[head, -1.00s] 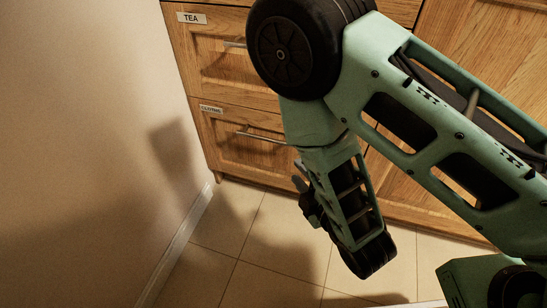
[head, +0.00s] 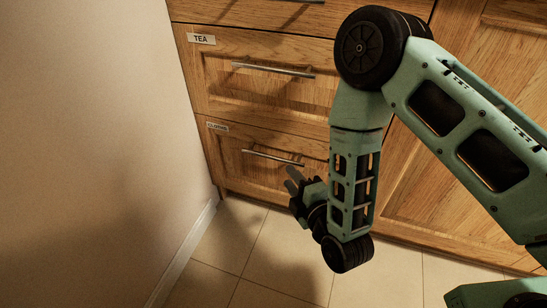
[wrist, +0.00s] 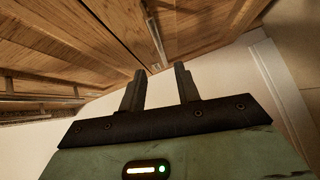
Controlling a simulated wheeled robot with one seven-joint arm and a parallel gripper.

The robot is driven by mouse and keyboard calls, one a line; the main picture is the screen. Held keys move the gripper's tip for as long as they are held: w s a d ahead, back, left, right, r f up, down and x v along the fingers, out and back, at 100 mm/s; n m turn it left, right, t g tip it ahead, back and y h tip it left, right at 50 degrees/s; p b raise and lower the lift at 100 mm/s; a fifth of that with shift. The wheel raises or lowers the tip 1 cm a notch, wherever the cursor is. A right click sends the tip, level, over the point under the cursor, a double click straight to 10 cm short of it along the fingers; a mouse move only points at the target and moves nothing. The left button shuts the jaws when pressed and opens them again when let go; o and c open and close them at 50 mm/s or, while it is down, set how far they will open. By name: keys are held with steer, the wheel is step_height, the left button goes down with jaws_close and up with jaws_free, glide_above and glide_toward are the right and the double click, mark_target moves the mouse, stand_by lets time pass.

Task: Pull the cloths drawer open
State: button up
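The cloths drawer (head: 235,163) is the wooden front low on the left of the cabinet, with a small label (head: 217,127) at its upper left corner. It looks shut, flush with the cabinet. Its straight metal bar handle (head: 272,158) runs across the upper part of the front. My gripper (head: 290,180) is just below and in front of the right end of this handle, and appears apart from it. In the wrist view my gripper (wrist: 159,88) has its two fingers spread with nothing between them.
The tea drawer (head: 265,100), with its own bar handle (head: 272,69), is directly above and looks shut. A plain wall (head: 90,150) stands close on the left, with a white skirting board (head: 185,250). Tiled floor (head: 235,240) in front is clear.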

mark_target(273, 158)
steer(key=shift+b+x, duration=1.55)
steer(key=shift+x, duration=3.8)
steer(key=shift+a, duration=0.1)
steer(key=shift+s, duration=0.1)
jaws_close()
